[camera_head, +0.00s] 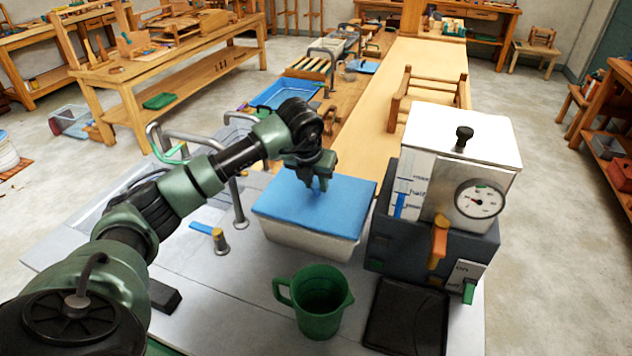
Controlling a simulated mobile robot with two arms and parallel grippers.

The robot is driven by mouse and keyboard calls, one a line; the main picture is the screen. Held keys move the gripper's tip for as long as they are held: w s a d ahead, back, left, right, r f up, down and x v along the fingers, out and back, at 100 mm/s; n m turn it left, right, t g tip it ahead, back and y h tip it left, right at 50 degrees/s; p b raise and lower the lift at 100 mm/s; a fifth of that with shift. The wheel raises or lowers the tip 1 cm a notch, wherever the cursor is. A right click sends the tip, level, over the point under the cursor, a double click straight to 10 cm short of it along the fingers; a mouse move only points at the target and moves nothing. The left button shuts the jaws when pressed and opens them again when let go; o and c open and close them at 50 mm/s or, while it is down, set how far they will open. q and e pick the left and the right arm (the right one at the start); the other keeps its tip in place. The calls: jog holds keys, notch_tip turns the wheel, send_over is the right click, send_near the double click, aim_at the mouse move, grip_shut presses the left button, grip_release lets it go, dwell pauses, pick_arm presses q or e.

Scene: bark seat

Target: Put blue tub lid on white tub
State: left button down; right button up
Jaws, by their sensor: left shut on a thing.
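The blue tub lid (345,198) lies over the top of the white tub (300,240), which stands on the grey bench top. Only the tub's pale front wall shows below the lid. My left gripper (318,188) points down onto the middle of the lid and is shut on it at the top. Whether the lid is fully seated on the rim, I cannot tell. My right gripper is not in view.
A steamer box with a dial (478,199) stands close right of the tub. A green jug (320,303) and a black tray (406,318) are in front. Metal taps (238,200) rise at left. A blue tray (283,93) lies behind.

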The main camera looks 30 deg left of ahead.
pick_arm(q)
jog(key=shift+f+b, duration=0.4)
jog(key=shift+f, duration=0.1)
jog(key=c, duration=0.7)
grip_release()
jog(key=shift+r, duration=0.1)
jog(key=shift+r+p, duration=2.05)
jog(key=shift+r, duration=1.4)
